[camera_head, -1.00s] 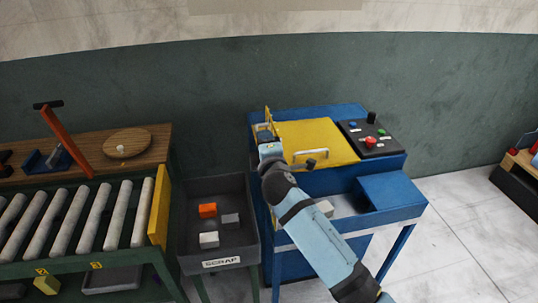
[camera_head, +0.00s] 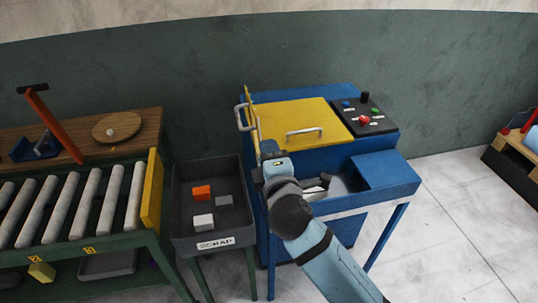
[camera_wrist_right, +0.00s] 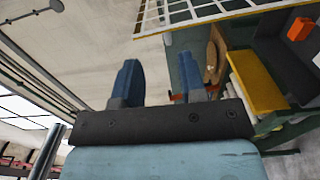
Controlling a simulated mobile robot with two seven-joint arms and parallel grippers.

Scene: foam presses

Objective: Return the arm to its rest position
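My right arm comes in from the bottom right in the head view. Its gripper (camera_head: 268,150) is just in front of the left front corner of the blue press (camera_head: 335,200); its fingertips are hard to make out there. In the right wrist view the two blue fingers of the right gripper (camera_wrist_right: 157,75) stand apart with nothing between them. A yellow-edged upright guard (camera_head: 251,110) with a metal handle stands at the press's left side, just beyond the gripper. The yellow top panel (camera_head: 290,116) lies flat. My left gripper is not in view.
The scrap tray (camera_head: 212,242) with an orange block (camera_head: 201,193) and other small blocks stands left of the press. A roller conveyor (camera_head: 88,205) stands farther left. A control box (camera_head: 368,126) is on the press's right.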

